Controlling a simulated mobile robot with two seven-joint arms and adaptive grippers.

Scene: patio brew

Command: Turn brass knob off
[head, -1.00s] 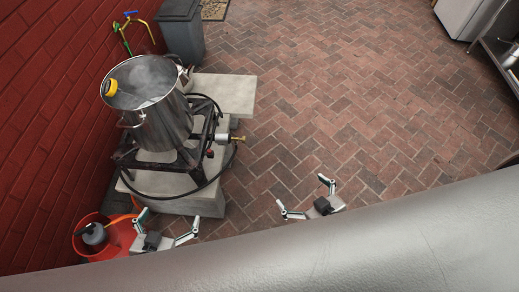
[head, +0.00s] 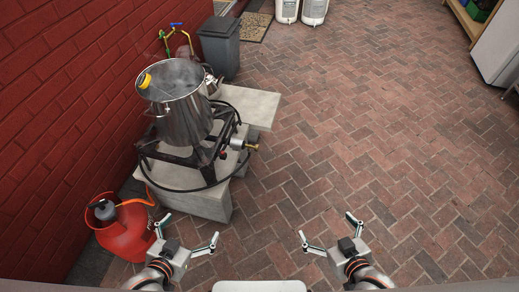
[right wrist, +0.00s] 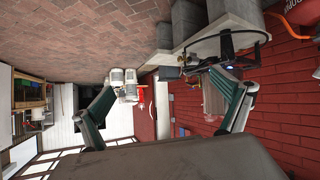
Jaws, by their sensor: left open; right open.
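A steaming steel pot (head: 186,118) stands on the burner. My left gripper (head: 190,229) is open and empty, low in the picture, below and left of the knob and apart from it. My right gripper (head: 325,226) is open and empty, below and right of the knob.
A red gas cylinder (head: 124,232) stands by the red brick wall (head: 60,110) at the left. Concrete blocks (head: 205,202) carry the burner. The brick floor (head: 350,120) to the right is clear.

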